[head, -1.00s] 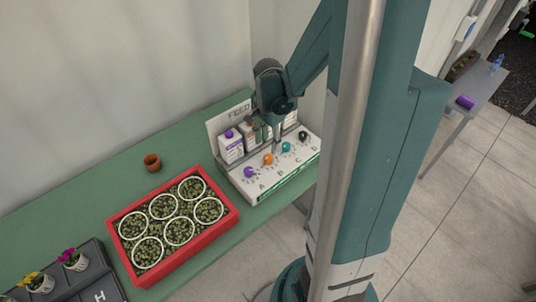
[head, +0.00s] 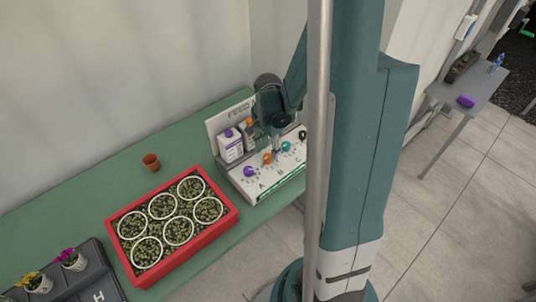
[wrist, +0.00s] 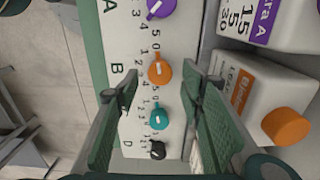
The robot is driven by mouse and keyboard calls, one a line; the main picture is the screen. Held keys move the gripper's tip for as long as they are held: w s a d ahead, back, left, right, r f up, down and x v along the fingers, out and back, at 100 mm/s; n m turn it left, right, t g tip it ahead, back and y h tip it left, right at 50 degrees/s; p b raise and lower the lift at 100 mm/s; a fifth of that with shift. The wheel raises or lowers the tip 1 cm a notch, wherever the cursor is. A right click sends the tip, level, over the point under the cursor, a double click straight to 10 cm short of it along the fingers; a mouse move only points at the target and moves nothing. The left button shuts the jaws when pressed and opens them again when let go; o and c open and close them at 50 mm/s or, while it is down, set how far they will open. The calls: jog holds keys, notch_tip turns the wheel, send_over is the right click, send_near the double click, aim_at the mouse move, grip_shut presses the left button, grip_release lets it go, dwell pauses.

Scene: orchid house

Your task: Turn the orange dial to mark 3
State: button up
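The orange dial (head: 267,158) is on the sloped white feed panel (head: 248,187), between the purple dial (head: 249,171) and the teal dial (head: 286,147). In the wrist view the orange dial (wrist: 160,72) sits by the letter B, with a pale pointer line and small numbers around it. I cannot tell for sure which mark it points to. My gripper (wrist: 163,88) is open and empty. Its fingertips show on either side of the row, just short of the orange dial in the picture. In the head view my gripper (head: 277,147) is over the panel, close to the orange and teal dials.
A black dial (wrist: 157,150) ends the row. A purple-labelled bottle (head: 230,146) and an orange-capped bottle (wrist: 262,98) stand behind the dials. A red crate (head: 187,252) of potted seedlings stands left of the panel. A terracotta pot (head: 151,161) stands on the green bench.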

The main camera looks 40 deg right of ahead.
aim_at(268, 158)
jog(key=shift+f, duration=1.1)
jog(key=shift+c, duration=0.3)
jog(key=c, duration=0.9)
